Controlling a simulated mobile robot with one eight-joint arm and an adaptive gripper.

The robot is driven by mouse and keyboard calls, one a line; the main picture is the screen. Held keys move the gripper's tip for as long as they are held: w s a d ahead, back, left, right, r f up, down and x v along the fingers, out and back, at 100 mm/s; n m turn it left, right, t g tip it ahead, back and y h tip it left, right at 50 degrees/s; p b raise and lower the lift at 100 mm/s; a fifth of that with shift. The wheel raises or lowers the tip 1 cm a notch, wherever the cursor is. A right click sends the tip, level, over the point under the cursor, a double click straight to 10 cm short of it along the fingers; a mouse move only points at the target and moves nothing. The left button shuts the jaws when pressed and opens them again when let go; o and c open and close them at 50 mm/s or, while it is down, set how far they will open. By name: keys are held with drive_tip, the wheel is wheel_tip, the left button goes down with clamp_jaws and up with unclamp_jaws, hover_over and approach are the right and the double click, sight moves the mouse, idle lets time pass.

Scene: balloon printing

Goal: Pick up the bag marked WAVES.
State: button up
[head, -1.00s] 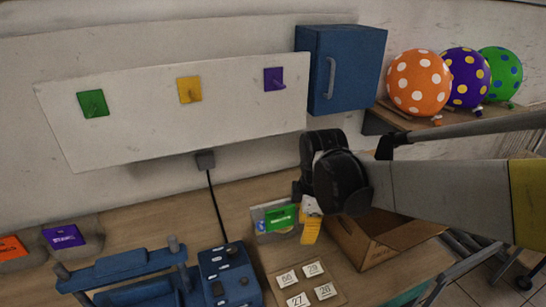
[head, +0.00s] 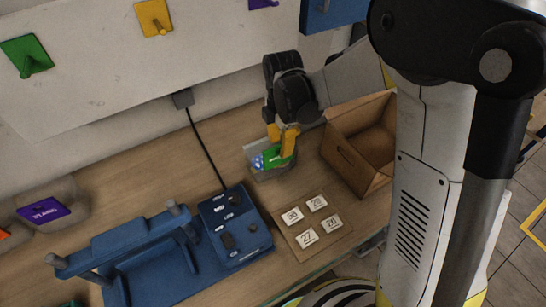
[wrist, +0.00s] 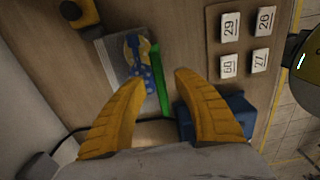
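In the wrist view, the fingers (wrist: 158,80) are spread apart with nothing held. Beyond their tips lies a pale packet with a blue and yellow picture (wrist: 133,58), beside a green strip (wrist: 158,80). I cannot read the word WAVES on it. A grey bin with a purple label (head: 44,210) stands at the left, its marking too small to read. An orange label (head: 4,234) is cut off at the left edge.
An open cardboard box (head: 345,150) stands right of the gripper. A board of number tiles (head: 300,245) and a blue device with a cable (head: 237,228) lie in front. A blue frame (head: 140,250) is to their left. Wood tabletop is bare behind them.

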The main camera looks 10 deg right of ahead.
wheel_tip(320, 180, down, 4)
drive_tip(key=shift+r+b, duration=0.1)
drive_tip(key=shift+b, duration=0.4)
clamp_jaws()
drive_tip(key=shift+r, duration=0.15)
